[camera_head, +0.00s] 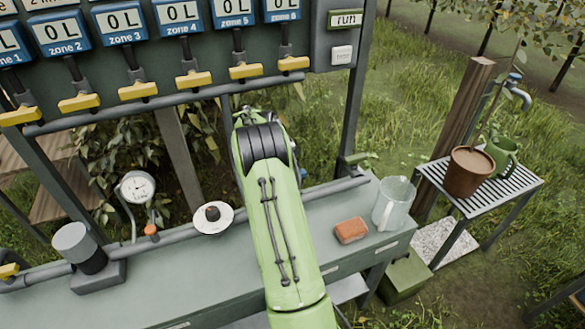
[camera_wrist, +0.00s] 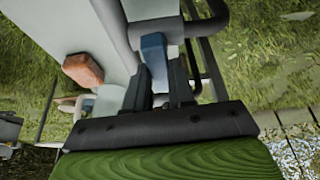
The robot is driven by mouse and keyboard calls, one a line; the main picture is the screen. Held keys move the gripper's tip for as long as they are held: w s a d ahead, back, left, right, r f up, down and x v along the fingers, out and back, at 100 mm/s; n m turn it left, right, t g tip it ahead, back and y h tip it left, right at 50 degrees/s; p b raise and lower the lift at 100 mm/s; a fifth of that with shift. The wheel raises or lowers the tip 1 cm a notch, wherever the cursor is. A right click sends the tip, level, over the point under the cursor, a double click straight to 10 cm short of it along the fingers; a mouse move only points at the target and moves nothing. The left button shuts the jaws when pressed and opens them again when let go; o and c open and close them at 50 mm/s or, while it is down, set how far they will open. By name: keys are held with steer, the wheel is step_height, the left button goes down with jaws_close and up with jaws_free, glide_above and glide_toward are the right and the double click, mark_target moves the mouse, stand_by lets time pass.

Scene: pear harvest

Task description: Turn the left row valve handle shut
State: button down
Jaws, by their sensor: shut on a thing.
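In the wrist view, a blue handle (camera_wrist: 153,50) stands beside a pale grey pipe or post. My gripper (camera_wrist: 160,84) has its two dark fingers closed around the lower part of this handle. The fingers hide that part, and I cannot tell from the picture how far the handle is turned. In the head view my green arm reaches over the bench and hides my fingertips and most of the valve there. I cannot see a label naming the handle as the left row valve.
Several yellow zone handles (camera_head: 138,90) line the panel above. On the bench (camera_head: 335,215) are a gauge (camera_head: 137,187), a white dish (camera_head: 213,219), an orange-brown block (camera_head: 351,230) and a clear jug (camera_head: 393,204). A slatted stand (camera_head: 520,183) holds a brown pot (camera_head: 468,172).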

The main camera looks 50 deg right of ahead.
steer(key=shift+m, duration=0.5)
steer(key=c, duration=1)
jaws_free()
steer(key=shift+o, duration=0.2)
steer(key=p+v, duration=0.5)
steer(key=v, duration=1)
steer(key=shift+w+r, duration=0.35)
